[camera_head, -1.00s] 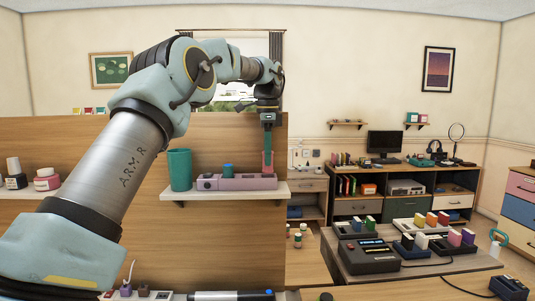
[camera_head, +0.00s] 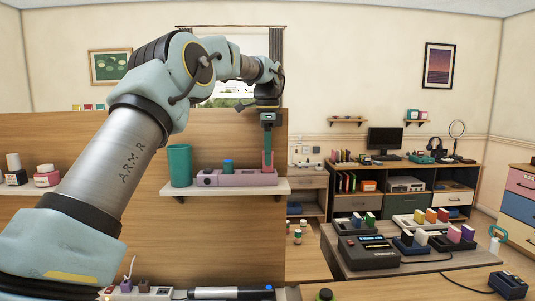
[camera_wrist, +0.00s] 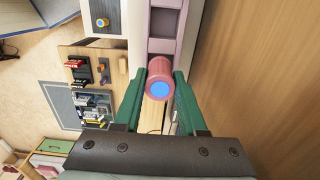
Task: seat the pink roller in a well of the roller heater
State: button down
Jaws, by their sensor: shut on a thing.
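The pink roller (camera_wrist: 158,80) has a blue end and sits between the green fingers of my gripper (camera_wrist: 157,84) in the wrist view. My gripper (camera_head: 267,152) is shut on it and points down in the head view. The roller (camera_head: 268,163) stands upright at the right end of the mauve roller heater (camera_head: 235,180). The heater (camera_wrist: 180,28) shows square wells beyond the roller in the wrist view. The well under the roller is hidden, and I cannot tell how deep the roller sits. A blue-teal roller (camera_head: 228,168) stands in the heater's middle.
The heater rests on a narrow white shelf (camera_head: 220,191) on a wooden panel (camera_head: 140,200). A teal cup (camera_head: 180,166) stands close to the heater's left end. A pink-and-white jar (camera_head: 47,176) is farther left. The space right of the shelf's end is open.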

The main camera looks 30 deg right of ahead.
jog(key=shift+f+b, duration=0.55)
jog(key=shift+f, duration=0.75)
jog(key=c, duration=0.8)
grip_release()
jog(key=shift+c, duration=0.2)
jog(key=o, duration=0.5)
jog(key=shift+f, duration=0.1)
jog(key=shift+c, duration=0.2)
jog(key=shift+s, duration=0.1)
notch_tip(320, 180, up, 11)
jog(key=shift+r+p, duration=0.1)
jog(key=shift+p, duration=0.8)
